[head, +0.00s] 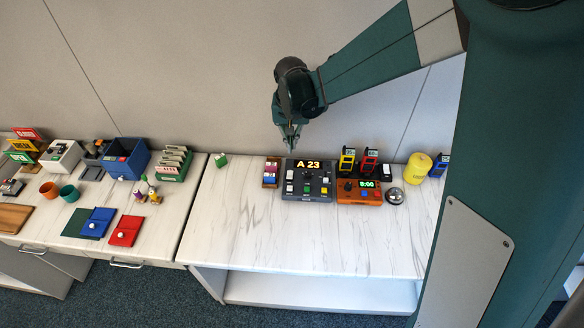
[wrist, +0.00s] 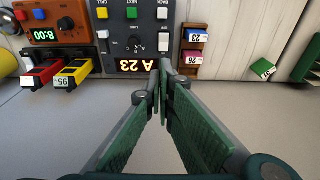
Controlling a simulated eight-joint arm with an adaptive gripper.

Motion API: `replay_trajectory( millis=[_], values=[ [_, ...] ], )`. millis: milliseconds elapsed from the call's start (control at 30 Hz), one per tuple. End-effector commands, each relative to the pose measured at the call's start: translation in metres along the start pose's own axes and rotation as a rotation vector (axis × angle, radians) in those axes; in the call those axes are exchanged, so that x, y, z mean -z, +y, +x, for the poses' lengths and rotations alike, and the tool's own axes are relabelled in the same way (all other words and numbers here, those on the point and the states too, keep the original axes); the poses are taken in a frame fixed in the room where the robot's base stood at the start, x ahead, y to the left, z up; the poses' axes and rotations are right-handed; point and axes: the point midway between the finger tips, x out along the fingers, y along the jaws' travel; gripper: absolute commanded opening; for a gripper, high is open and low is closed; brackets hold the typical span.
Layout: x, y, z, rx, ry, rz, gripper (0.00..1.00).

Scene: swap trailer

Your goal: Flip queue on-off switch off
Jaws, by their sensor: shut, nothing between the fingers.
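The queue console (head: 318,181) is a dark grey box with a lit "A 23" display on the right-hand table. It shows upside down in the wrist view (wrist: 118,35). A white button (wrist: 162,13), a green button (wrist: 132,13) and a yellow button (wrist: 102,13) line the front. My gripper (head: 291,147) is shut and empty, above the console's back left side. Its fingertips (wrist: 160,66) appear near the display's end in the wrist view.
An orange timer box (head: 360,198) stands right of the console, with a silver bell (head: 395,196) beyond. A small ticket rack (head: 271,172) is close on the left. Yellow and red holders (head: 369,161) stand behind. The table front (head: 290,235) is clear.

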Motion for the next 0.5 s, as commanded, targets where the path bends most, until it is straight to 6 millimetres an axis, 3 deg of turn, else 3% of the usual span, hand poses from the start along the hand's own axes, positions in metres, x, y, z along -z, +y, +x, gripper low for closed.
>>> replay_trajectory(
  millis=[267, 500],
  values=[
    [0.0, 0.0, 0.002, 0.0, 0.0, 0.0, 0.0],
    [0.001, 0.0, 0.015, 0.0, 0.0, 0.0, 0.0]
  ],
)
